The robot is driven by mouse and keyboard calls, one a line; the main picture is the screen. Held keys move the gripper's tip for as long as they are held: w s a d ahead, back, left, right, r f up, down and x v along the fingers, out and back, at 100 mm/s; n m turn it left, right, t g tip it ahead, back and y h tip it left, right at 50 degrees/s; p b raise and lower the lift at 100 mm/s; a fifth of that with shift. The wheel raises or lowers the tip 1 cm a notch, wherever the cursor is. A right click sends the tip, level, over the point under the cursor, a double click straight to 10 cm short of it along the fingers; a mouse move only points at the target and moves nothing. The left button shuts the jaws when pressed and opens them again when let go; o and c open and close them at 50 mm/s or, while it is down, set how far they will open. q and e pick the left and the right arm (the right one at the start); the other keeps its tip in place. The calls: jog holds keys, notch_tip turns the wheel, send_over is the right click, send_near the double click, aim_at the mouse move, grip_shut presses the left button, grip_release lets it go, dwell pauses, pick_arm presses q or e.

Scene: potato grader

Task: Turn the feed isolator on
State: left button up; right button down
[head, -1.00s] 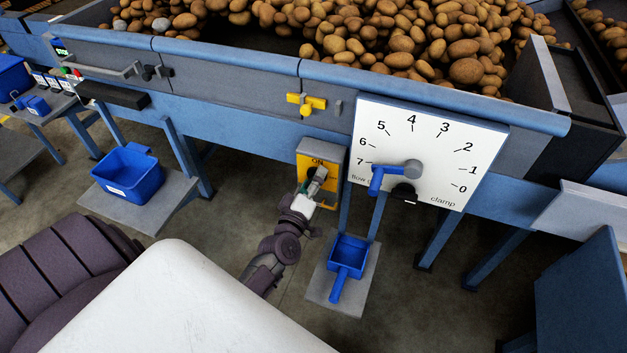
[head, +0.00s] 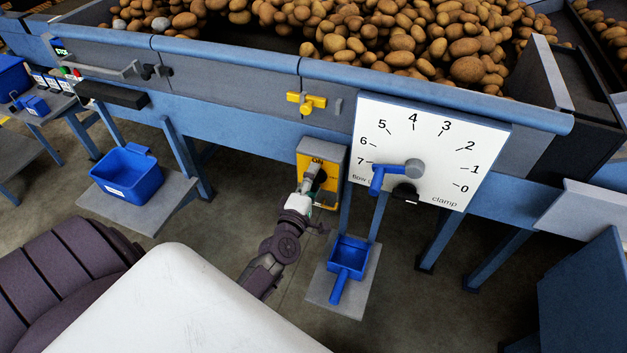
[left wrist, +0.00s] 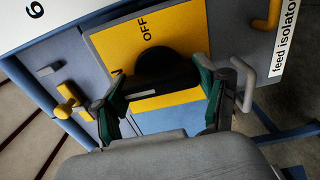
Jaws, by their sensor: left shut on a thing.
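The feed isolator is a yellow plate on a grey box (head: 326,195) under the machine's blue beam, with "ON" at its top in the head view. It also shows in the left wrist view (left wrist: 185,30), with "OFF" above a black rotary knob (left wrist: 158,60) and a "feed isolator" label at the right. My left gripper (head: 309,184) is at the plate. In the left wrist view its green-padded fingers (left wrist: 163,92) stand on both sides of the knob's handle, shut on it. The gripper partly hides the plate in the head view. My right gripper is not in view.
Right of the isolator is a white dial (head: 440,135) with a blue pointer handle (head: 378,182). A yellow valve handle (head: 306,103) is above. A blue scoop (head: 348,256) lies on a low grey shelf below. A blue bin (head: 128,175) stands left.

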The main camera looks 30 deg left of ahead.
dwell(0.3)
pick_arm(q)
jog(key=o, duration=1.2)
jog(key=shift+c, duration=0.2)
jog(key=v, duration=1.2)
jog(key=shift+f, duration=0.1)
